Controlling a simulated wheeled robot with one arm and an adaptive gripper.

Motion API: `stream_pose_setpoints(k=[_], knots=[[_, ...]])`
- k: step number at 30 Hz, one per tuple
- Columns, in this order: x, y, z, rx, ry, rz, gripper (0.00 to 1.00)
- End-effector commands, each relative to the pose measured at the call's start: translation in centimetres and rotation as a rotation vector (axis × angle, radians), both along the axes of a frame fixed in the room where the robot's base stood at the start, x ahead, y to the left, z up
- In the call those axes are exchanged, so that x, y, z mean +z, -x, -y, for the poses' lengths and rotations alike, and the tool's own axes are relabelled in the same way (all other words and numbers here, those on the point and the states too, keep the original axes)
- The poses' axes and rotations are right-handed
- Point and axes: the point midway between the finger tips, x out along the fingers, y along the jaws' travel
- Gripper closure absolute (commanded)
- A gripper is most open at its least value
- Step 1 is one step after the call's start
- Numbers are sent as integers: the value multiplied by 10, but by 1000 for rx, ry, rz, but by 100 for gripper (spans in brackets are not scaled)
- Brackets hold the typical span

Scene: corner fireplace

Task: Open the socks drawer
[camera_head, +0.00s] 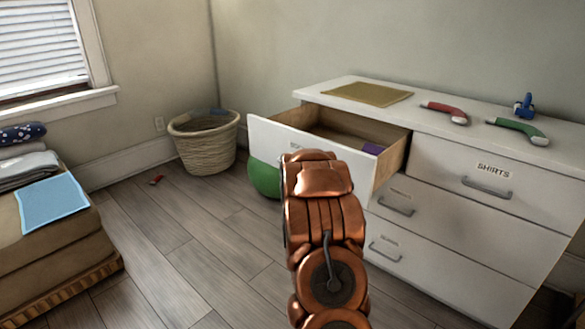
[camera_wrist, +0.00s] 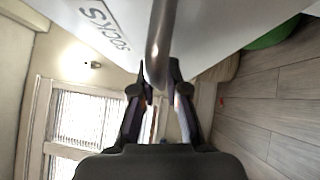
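The socks drawer (camera_head: 268,138) is the top left drawer of the white dresser and stands well pulled out in the head view. Something purple (camera_head: 372,149) lies inside it. In the wrist view its white front (camera_wrist: 215,28) shows the SOCKS label (camera_wrist: 104,27) and a metal bar handle (camera_wrist: 161,42). My gripper (camera_wrist: 158,78) has its fingers on either side of the handle and appears closed on it. In the head view my copper arm hides the gripper, the handle and part of the drawer front.
The shirts drawer (camera_head: 460,170) and the lower drawers are shut. A tan mat (camera_head: 367,94), red and green curved objects and a blue item lie on the dresser top. A green ball (camera_head: 264,178) and wicker basket (camera_head: 205,146) stand behind the drawer. Floor on the left is mostly clear.

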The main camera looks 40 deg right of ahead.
Motion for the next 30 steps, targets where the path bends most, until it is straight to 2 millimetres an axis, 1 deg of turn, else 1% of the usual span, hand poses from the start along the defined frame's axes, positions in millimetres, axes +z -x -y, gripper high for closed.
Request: stream_pose_setpoints(k=[1, 6, 20, 25, 30], knots=[[0, 0, 0, 1, 0, 0, 80], [0, 0, 0, 1, 1, 1, 63], [0, 3, -3, 1, 1, 1, 63], [-2, 11, -11, 3, -1, -1, 63], [-4, 26, -24, 2, 1, 0, 63]])
